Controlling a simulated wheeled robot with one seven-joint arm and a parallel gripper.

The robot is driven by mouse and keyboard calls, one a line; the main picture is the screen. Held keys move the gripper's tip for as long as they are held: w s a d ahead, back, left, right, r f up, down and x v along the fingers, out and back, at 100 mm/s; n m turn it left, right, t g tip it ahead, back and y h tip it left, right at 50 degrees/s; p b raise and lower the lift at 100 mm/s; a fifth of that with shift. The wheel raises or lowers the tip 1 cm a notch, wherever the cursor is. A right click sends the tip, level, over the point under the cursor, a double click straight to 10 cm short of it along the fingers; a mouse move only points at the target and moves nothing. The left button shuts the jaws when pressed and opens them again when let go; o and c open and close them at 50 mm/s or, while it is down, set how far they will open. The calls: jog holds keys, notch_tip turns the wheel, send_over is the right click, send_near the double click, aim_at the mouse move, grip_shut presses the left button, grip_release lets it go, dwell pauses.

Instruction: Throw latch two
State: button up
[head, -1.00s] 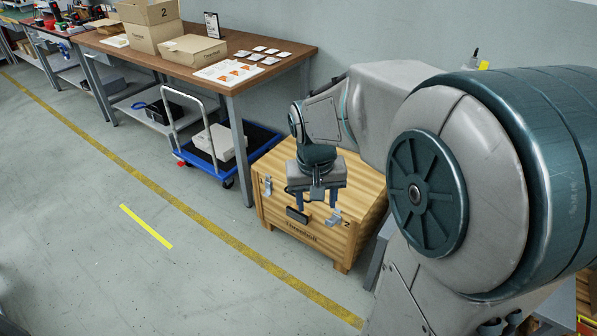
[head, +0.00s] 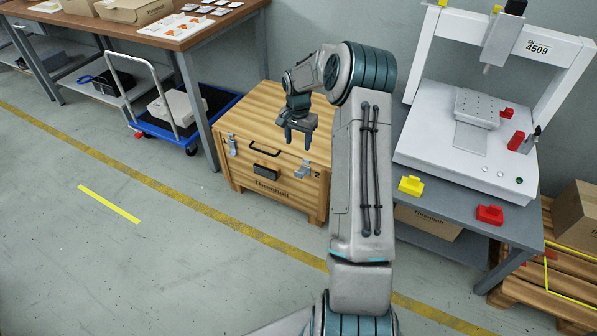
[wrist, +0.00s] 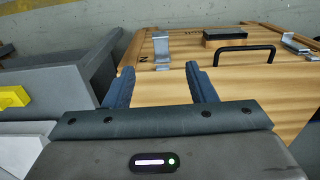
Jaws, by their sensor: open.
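The wooden crate (head: 235,125) stands on the floor, lid down, with "Threshold" on its front. Latch two, a grey metal latch (head: 303,170) beside the printed "2", is at the right of the crate's front. The other latch (head: 232,145) is at the left. I cannot tell how either lever is set. My gripper (head: 298,140) is open and empty, above the crate's front right part. In the wrist view, my gripper (wrist: 158,70) has its fingers apart, and latch two (wrist: 161,50) shows beyond the tips, in line with the gap. No contact shows.
A black handle (head: 264,152) and a black block (head: 266,172) sit between the latches. A grey bench (head: 455,211) with a white gantry machine (head: 420,140) stands close on the right. A blue trolley (head: 215,104) is on the left. Floor before the crate is clear.

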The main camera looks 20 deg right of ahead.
jog(key=b, duration=0.4)
send_near(302, 170)
jog(key=s+a+f, duration=0.1)
jog(key=f, duration=0.2)
jog(key=s+a+f, duration=0.1)
jog(key=f, duration=0.1)
jog(key=shift+s+a+f, duration=0.35)
grip_shut()
